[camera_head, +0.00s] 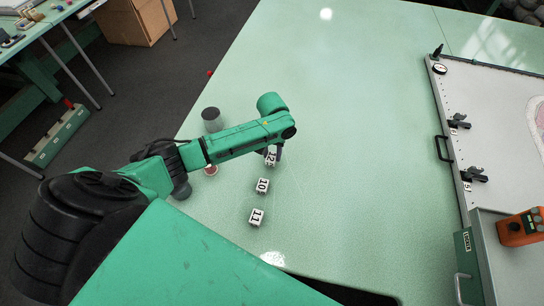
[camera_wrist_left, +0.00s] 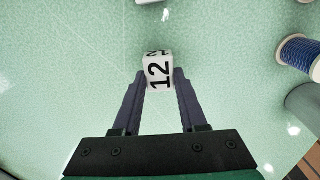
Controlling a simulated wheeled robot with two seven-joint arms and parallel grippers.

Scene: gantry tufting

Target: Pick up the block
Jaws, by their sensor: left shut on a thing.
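Three white blocks with black numbers are in the head view. The block marked 12 (camera_head: 270,159) is partly hidden by my left arm. The block marked 10 (camera_head: 262,186) and the block marked 11 (camera_head: 257,217) stand in a row nearer to me on the green table. My left gripper (camera_wrist_left: 159,80) is shut on block 12 (camera_wrist_left: 159,70), one finger on each side, with its 12 facing the wrist camera. I cannot tell whether block 12 touches the table. My right gripper is in neither view.
The green table (camera_head: 350,130) is clear to the right of the blocks. A dark-topped grey cylinder (camera_head: 211,119) stands left of my arm. A blue spool (camera_wrist_left: 299,57) shows in the left wrist view. A framed panel with clamps (camera_head: 495,110) fills the right side.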

